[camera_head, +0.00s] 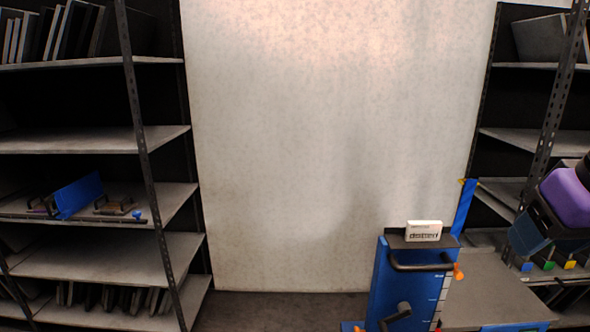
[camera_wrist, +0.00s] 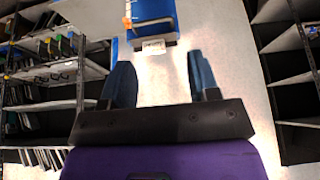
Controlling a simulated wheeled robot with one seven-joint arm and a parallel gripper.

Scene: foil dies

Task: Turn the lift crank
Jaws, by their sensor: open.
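The blue lift (camera_head: 388,282) stands at the lower right in the head view. A dark crank-like handle (camera_head: 402,310) shows low on its front, partly cut off by the frame edge. A black bar handle (camera_head: 420,267) with an orange knob (camera_head: 458,272) sits higher up. I cannot tell for certain which one is the lift crank. The lift also shows at the top of the wrist view (camera_wrist: 152,12). My gripper (camera_wrist: 161,84) is open and empty, with its dark blue fingers apart. In the head view its purple body is at the right edge, right of the lift and apart from it.
A white labelled box (camera_head: 424,230) sits on top of the lift. A grey platform (camera_head: 490,285) extends to its right. Shelving racks stand at left (camera_head: 95,140) and right (camera_head: 530,140), the right one close behind my gripper. The floor (camera_head: 285,310) left of the lift is clear.

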